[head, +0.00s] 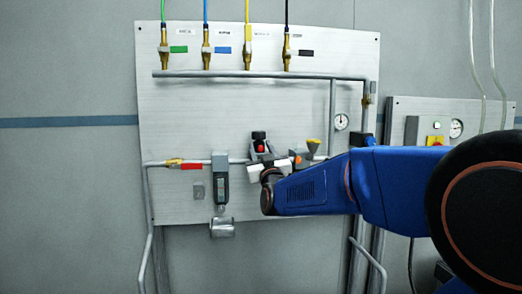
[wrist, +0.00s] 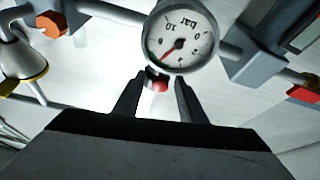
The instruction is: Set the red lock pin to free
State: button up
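The red lock pin shows as a small red piece (head: 259,148) under a black knob in the middle of the panel. In the wrist view, the red piece (wrist: 160,85) lies between the fingertips, close beside a round pressure gauge (wrist: 180,40). My gripper (wrist: 160,78) is open, with bare gaps between each finger and the red piece. It points at the panel. Whether the pin is locked or free cannot be told. In the head view my blue arm hides most of the gripper.
Pipes and coloured hoses run along the upper panel (head: 200,105).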

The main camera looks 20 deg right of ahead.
jog(key=shift+c, duration=0.5)
grip_shut()
jog(key=shift+s+a, duration=0.3)
jog(key=shift+s, duration=0.6)
jog(key=shift+o, duration=0.5)
grip_release()
jog(key=shift+s, duration=0.1)
jog(key=v, duration=1.7)
jog(key=shift+s, duration=0.15)
